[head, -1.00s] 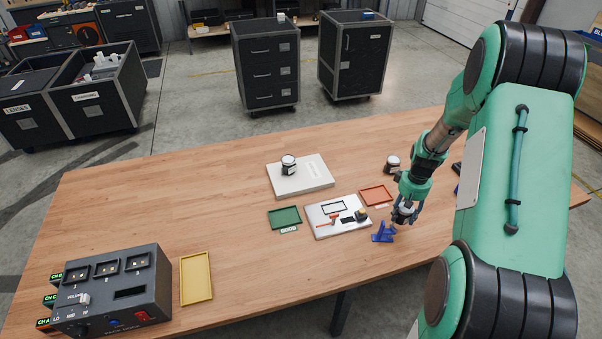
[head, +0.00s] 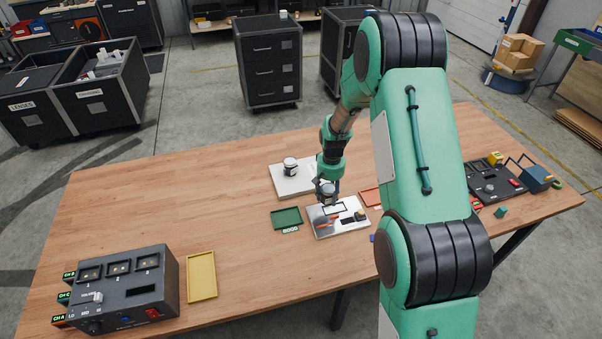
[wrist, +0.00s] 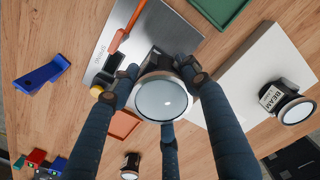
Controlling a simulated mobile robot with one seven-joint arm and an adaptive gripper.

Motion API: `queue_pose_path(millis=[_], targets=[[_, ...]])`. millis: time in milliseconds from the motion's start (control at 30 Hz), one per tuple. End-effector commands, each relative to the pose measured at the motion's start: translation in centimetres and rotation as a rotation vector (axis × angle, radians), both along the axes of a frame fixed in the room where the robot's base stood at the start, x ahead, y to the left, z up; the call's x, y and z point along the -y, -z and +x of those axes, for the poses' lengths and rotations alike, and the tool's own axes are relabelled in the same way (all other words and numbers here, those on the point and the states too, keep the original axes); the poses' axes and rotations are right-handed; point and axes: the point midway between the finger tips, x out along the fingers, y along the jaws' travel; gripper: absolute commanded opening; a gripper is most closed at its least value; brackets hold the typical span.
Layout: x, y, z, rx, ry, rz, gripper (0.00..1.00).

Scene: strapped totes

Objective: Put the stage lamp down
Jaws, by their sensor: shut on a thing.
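My gripper (head: 327,200) is shut on a stage lamp (wrist: 162,97), whose round glass lens faces the wrist camera. In the head view the gripper and lamp are over the silver plate (head: 350,228), near its back edge. The wrist view shows the silver plate (wrist: 170,25) behind the lamp; the fingers and lamp hide part of it. I cannot tell whether the lamp touches it. Another lamp (head: 290,166), labelled BEAM in the wrist view (wrist: 293,108), stands on a white slab (head: 283,188). A further lamp (wrist: 130,165) is at the wrist view's bottom edge.
An orange-handled tool (wrist: 122,36) lies on the silver plate. A green tray (head: 286,218) and a red tray (head: 369,197) flank it. A blue bracket (wrist: 42,75) is on the table. A yellow tray (head: 201,276) and control box (head: 125,290) stand left. The table's back left is clear.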

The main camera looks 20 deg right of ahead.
Motion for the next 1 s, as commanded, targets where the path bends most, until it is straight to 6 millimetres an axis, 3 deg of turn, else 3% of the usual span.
queue_pose_path(millis=[200, 667, 1000], targets=[[-2.0, -0.1, 0.7, -0.001, 0.012, 0.000, 0.12], [-2.1, -0.1, 1.0, 0.000, 0.014, 0.000, 0.12], [-1.6, 0.3, 4.4, 0.000, 0.014, 0.000, 0.12]])
